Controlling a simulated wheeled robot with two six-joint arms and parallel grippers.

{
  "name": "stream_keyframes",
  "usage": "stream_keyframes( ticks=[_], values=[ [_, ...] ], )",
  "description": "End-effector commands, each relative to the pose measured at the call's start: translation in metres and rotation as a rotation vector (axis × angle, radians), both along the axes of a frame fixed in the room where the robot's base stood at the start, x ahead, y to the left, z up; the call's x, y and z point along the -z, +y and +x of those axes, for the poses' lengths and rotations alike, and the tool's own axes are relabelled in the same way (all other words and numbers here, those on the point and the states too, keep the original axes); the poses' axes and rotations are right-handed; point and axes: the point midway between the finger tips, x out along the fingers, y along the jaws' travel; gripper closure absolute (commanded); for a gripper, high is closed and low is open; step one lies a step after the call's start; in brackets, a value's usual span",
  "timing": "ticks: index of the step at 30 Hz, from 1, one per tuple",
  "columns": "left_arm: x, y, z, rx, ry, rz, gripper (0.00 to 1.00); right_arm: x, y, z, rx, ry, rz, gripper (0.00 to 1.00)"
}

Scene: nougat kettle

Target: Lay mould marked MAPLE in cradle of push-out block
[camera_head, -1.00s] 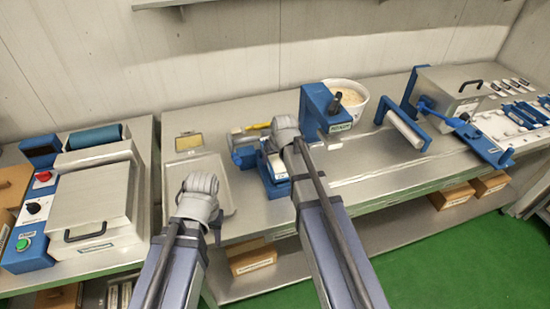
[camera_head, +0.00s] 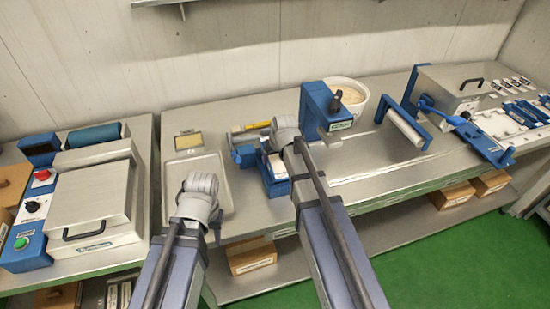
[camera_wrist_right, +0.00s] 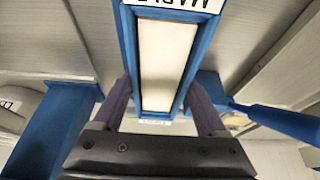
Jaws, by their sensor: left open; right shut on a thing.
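The mould marked MAPLE (camera_wrist_right: 161,65) is a long blue frame with a pale fill. In the right wrist view its MAPLE label reads upside down at the top edge, partly cut off. My right gripper (camera_head: 284,138) is shut on this mould, with a finger along each long side. In the head view the mould's pale face (camera_head: 277,164) shows just in front of that gripper. The blue block (camera_head: 243,156) sits beside and under it; whether they touch, I cannot tell, and its cradle is hidden. My left gripper (camera_head: 201,188) is open and empty, above the tray's front.
A shallow metal tray (camera_head: 228,200) lies left of the blue block. A tool with a yellow handle (camera_head: 258,126) lies behind. A blue dispenser (camera_head: 318,108) and a white tub (camera_head: 355,90) stand to the right. A blue roller frame (camera_head: 405,128) stands further right, with clear bench between.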

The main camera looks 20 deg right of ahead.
Motion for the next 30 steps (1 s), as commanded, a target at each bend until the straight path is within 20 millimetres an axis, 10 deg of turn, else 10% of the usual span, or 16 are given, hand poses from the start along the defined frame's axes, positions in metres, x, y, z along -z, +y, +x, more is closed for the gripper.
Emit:
stream_keyframes(
  ticks=[13, 14, 20, 30],
  values=[
    [0.0026, -0.0001, 0.0000, 0.000, 0.000, 0.000, 0.55, 0.0025, 0.0000, 0.0002, 0.000, -0.001, 0.000, 1.00],
    [0.0026, -0.0001, 0.0000, 0.000, 0.000, 0.000, 0.55, 0.0025, 0.0000, 0.0002, 0.000, -0.001, 0.000, 0.22],
    [0.0027, 0.0000, -0.0001, 0.000, 0.000, 0.000, 0.55, 0.0027, 0.0000, 0.0000, 0.000, 0.000, 0.000, 0.00],
    [0.0029, 0.0000, 0.0000, 0.000, 0.000, 0.000, 0.55, 0.0030, 0.0000, -0.0001, 0.000, 0.000, 0.000, 0.00]
  ],
)
